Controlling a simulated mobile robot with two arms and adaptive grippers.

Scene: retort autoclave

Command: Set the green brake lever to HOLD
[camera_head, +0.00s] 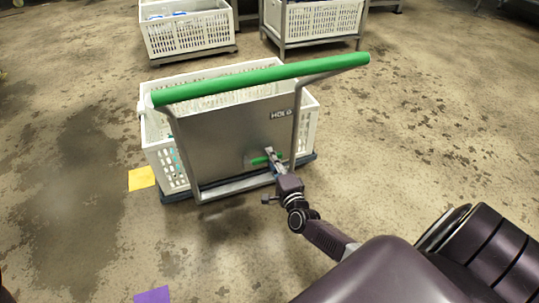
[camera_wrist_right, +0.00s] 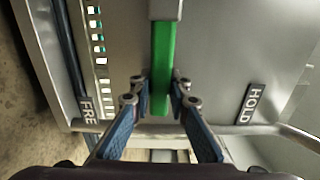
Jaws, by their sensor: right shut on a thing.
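The green brake lever (camera_head: 259,160) is on the grey metal panel (camera_head: 225,140) of a cart, low and right of the middle. It also shows in the right wrist view (camera_wrist_right: 162,55), lying between the FREE label (camera_wrist_right: 87,106) and the HOLD label (camera_wrist_right: 252,103), touching neither. In the head view the HOLD label (camera_head: 281,114) is above the lever. My right gripper (camera_head: 270,156) is shut on the lever; its two fingers sit on either side of it in the wrist view (camera_wrist_right: 161,90). My left gripper is not in view.
The cart carries a white perforated crate (camera_head: 308,125) and has a green push handle (camera_head: 265,80) above my right gripper. Other white crates (camera_head: 187,33) stand behind. A yellow square (camera_head: 141,178) and a purple one (camera_head: 152,295) lie on the floor. Floor to the right is clear.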

